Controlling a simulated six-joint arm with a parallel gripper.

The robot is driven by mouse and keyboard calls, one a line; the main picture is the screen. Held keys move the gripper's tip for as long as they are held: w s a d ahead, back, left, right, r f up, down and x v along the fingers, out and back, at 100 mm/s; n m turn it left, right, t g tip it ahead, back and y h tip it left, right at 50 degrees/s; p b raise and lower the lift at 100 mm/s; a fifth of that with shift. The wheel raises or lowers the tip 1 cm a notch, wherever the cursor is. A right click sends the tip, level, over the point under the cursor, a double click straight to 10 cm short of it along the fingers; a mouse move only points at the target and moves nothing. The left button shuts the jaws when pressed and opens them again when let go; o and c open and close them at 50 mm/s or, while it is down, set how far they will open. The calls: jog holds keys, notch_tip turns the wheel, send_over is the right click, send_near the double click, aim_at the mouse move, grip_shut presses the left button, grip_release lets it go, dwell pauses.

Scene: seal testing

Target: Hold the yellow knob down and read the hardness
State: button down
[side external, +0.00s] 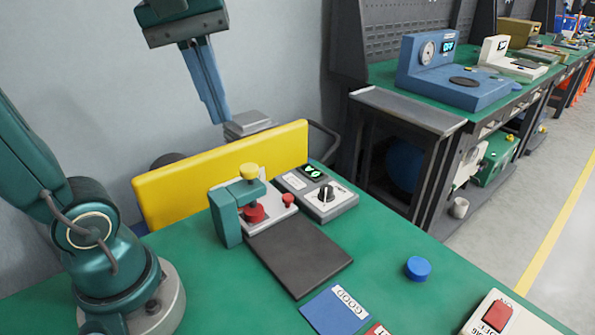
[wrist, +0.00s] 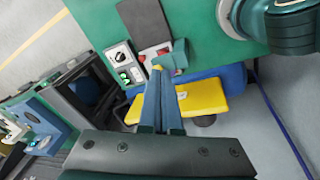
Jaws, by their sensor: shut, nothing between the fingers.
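The yellow knob (side external: 249,170) tops the teal frame (side external: 226,216) of the tester, above a red round piece (side external: 253,213). In the wrist view part of the knob (wrist: 157,67) shows just beyond the fingertips. The readout (side external: 313,171) is a small dark display with green marks on a grey box (side external: 339,203); its value is too small to read. My gripper (side external: 221,119) is shut and empty, pointing down, above and left of the knob in the side view and apart from it. In the wrist view its fingers (wrist: 164,70) partly cover the tester.
A yellow panel (side external: 172,196) stands behind the tester. A dark plate (side external: 299,252) lies in front. A blue card (side external: 330,316) marked GOOD, a blue disc (side external: 418,268) and a box with a red button (side external: 500,316) are to the right.

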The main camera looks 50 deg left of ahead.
aim_at(248, 167)
jog(key=w+a+r+n+g, duration=0.1)
jog(key=w+a+n, duration=0.4)
jog(key=a, duration=0.1)
jog(key=shift+w+r+n+g, duration=0.2)
jog(key=shift+w+n+g, duration=0.1)
jog(key=shift+w+g, duration=0.1)
jog(key=shift+f, duration=0.15)
jog(key=f, duration=1.3)
jog(key=shift+w+a+f, duration=0.15)
jog(key=shift+w+f, duration=0.1)
jog(key=shift+f, duration=0.1)
